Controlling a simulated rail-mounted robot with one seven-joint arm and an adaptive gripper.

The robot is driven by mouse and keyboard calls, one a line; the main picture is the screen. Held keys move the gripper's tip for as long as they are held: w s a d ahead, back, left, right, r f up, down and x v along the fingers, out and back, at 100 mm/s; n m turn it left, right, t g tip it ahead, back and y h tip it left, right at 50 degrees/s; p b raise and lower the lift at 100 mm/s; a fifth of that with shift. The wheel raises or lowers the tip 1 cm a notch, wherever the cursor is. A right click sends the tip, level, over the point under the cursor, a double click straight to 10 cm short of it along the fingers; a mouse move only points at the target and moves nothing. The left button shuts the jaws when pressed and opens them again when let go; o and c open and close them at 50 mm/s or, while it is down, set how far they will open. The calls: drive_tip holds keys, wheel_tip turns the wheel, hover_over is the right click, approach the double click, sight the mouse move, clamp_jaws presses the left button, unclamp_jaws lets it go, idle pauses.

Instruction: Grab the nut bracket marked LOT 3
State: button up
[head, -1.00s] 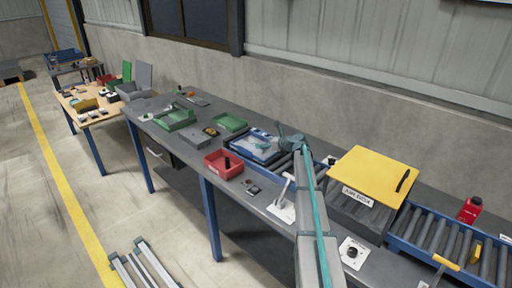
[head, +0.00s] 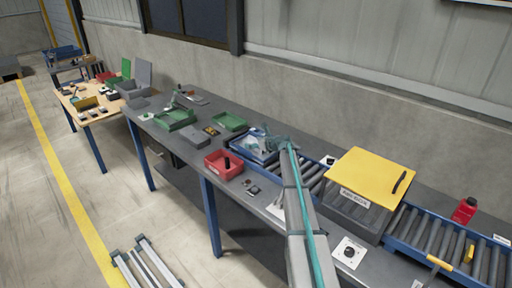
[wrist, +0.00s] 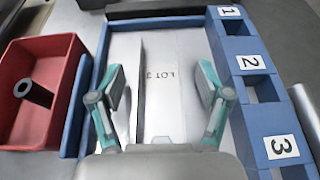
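In the wrist view a light grey piece (wrist: 165,108) carries the lettering LOT 3, turned around in the picture, with a thin dark upright edge along its left side. It lies inside a blue tray (wrist: 87,93), and its exact outline is hard to tell. My gripper (wrist: 160,75) is open, with its two teal fingers either side of the lettering and nothing visibly gripped. The fingers' height above the piece cannot be told. In the head view my gripper (head: 270,144) is over the blue tray (head: 246,153) and hides part of it.
Blue compartments labelled 1, 2 and 3 (wrist: 250,62) line the tray's right side. A red bin (wrist: 62,55) with a black cylinder stands close on the left; it also shows in the head view (head: 222,168). A yellow-lidded box (head: 370,175) and roller conveyor (head: 440,235) lie to the right.

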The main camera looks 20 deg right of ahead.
drive_tip(key=c, duration=1.1)
drive_tip(key=shift+r, duration=0.2)
